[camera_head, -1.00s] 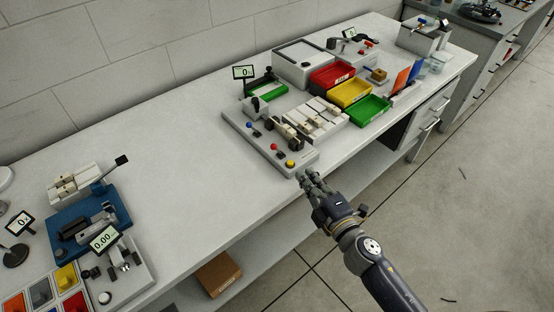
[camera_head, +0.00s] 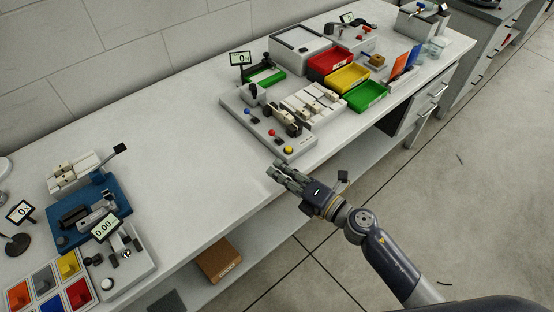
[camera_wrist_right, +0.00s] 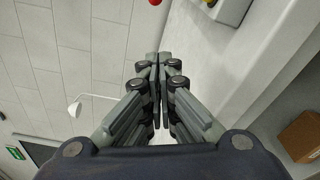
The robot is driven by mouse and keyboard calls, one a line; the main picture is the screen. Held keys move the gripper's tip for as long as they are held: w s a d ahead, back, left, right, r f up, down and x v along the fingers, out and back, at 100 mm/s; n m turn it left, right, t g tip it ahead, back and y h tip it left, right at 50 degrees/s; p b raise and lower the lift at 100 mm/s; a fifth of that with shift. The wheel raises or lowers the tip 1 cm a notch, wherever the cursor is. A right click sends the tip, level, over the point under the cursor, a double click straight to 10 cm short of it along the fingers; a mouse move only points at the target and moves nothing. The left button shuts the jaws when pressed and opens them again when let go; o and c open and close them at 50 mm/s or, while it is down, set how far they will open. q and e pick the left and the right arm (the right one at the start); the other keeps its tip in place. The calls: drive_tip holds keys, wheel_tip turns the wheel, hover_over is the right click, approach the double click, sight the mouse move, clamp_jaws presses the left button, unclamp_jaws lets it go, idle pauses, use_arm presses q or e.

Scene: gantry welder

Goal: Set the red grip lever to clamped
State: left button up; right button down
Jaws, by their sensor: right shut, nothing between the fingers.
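The gantry welder's grey base (camera_head: 262,133) stands on the bench. It carries a small lever with a red knob (camera_head: 271,133), between a blue-knobbed lever (camera_head: 247,111) and a yellow knob (camera_head: 289,149). My right gripper (camera_head: 275,170) is shut and empty, over the bench's front edge, in front of the base and apart from it. In the right wrist view its closed fingers (camera_wrist_right: 159,62) point toward the top, where a red knob (camera_wrist_right: 155,2) is cut off by the frame. Whether the lever is clamped cannot be told. My left gripper is not in view.
Red (camera_head: 330,62), yellow (camera_head: 348,80) and green (camera_head: 367,96) bins stand right of the welder. A blue fixture (camera_head: 85,213) stands at the left. The bench between is clear. A cardboard box (camera_head: 218,260) lies on the lower shelf.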

sight(275, 135)
drive_tip(key=x, duration=0.9)
drive_tip(key=shift+r+p, duration=0.15)
drive_tip(key=shift+p, duration=0.2)
drive_tip(key=d, duration=0.2)
drive_tip(key=w+d+r+p, duration=0.1)
drive_tip(key=shift+w+d+r, duration=0.1)
drive_tip(key=shift+d, duration=0.25)
